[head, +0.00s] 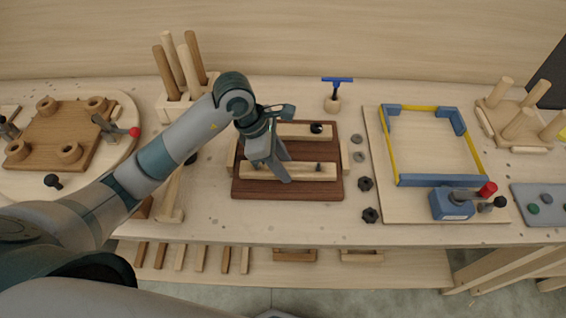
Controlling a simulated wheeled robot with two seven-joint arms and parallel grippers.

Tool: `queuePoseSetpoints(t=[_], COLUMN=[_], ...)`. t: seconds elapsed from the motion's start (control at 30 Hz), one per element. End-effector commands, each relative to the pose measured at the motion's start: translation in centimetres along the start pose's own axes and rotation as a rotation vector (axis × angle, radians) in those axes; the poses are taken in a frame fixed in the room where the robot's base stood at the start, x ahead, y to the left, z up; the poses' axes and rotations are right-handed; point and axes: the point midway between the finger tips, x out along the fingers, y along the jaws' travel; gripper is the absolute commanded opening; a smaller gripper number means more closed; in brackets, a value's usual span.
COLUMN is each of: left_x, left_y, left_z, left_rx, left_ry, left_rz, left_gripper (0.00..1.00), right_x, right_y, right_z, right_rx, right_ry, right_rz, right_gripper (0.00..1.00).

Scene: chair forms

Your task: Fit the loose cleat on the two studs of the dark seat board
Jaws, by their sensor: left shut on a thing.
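The dark seat board (325,192) lies flat on the workbench, in the middle. The loose cleat, a pale wooden bar (304,172), is over the front half of the board, roughly parallel to its front edge. My left gripper (275,177) comes down from above and is shut on the cleat, left of its middle. A small dark stud (318,167) shows at the cleat's right part. The other stud is hidden by my gripper. I cannot tell whether the cleat is fully down on the board. My right gripper is out of view.
A second pale cleat (297,131) with a black knob (316,128) is on the board's back half. Dark knobs (370,215) and grey discs (358,156) lie just right. A blue-handled tool (337,80) stands behind. A clamped frame (430,181) stands right, a round board (120,165) left.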

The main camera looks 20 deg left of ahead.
Motion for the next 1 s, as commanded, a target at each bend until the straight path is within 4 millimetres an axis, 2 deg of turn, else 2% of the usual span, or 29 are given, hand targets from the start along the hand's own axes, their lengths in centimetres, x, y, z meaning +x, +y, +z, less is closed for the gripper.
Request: queuePoseSetpoints(t=[0.97,1.0], left_x=[0.53,0.49], left_y=[0.02,0.02], left_z=[-0.22,-0.20], left_rx=[0.000,0.000], left_ry=[0.000,0.000], left_rz=[0.001,0.001], left_gripper=[0.10,0.39], right_x=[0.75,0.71], right_y=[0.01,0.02], right_z=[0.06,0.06], right_rx=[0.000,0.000], right_ry=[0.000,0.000], right_rz=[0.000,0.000], right_gripper=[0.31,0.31])
